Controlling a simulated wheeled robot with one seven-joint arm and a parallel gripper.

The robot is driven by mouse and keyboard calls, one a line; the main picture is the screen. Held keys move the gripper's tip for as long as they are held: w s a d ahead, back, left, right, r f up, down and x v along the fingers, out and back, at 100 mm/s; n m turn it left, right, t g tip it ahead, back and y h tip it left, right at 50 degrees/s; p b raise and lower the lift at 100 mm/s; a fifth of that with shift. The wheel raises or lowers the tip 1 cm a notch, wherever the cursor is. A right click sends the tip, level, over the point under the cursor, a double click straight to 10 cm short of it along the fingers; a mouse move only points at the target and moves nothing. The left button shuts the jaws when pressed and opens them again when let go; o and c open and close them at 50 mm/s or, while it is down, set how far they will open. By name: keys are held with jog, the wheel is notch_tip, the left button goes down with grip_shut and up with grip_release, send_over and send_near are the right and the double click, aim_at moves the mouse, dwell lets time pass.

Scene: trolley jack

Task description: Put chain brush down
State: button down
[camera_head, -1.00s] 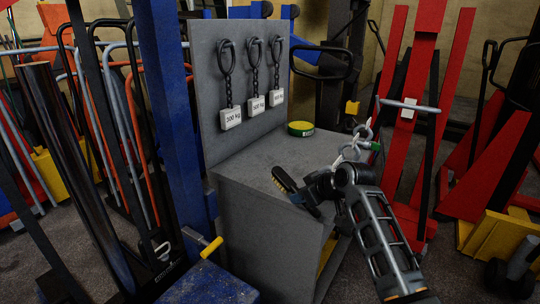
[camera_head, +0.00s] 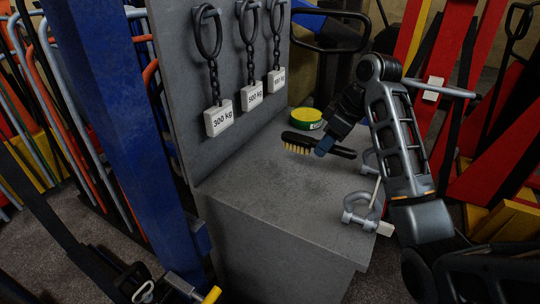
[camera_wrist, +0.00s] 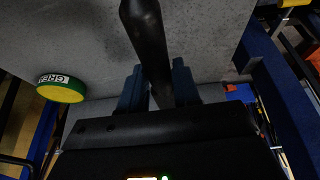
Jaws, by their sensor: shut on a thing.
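The chain brush (camera_head: 318,146) has a dark handle and pale yellow bristles pointing down. My gripper (camera_head: 328,144) is shut on its handle, over the grey bench top (camera_head: 270,185). In the head view the brush is close to the bench top, but I cannot tell whether it touches. In the wrist view the dark brush handle (camera_wrist: 147,40) runs up from between the two blue-grey fingers of my gripper (camera_wrist: 158,90). The bristles are hidden there.
A yellow and green grease tin (camera_head: 305,119) stands behind the brush. Shackles (camera_head: 362,208) lie at the bench's right edge. Weights marked in kg (camera_head: 218,119) hang from chains on the upright grey panel (camera_head: 175,70). The front left of the bench top is bare.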

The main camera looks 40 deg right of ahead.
jog(key=shift+w+d, duration=0.1)
jog(key=shift+w, duration=0.15)
jog(key=w+f, duration=0.2)
jog(key=w, duration=0.1)
jog(key=w+a+f+p, duration=0.1)
jog(key=w+f, duration=0.1)
jog(key=w, duration=0.2)
jog(key=w+a+f, duration=0.1)
jog(key=w+f, duration=0.2)
jog(key=w, duration=0.1)
jog(key=shift+w, duration=0.2)
jog(key=shift+f+p, duration=0.85)
jog(key=shift+f, duration=0.95)
jog(key=c, duration=0.8)
grip_release()
jog(key=shift+f, duration=0.1)
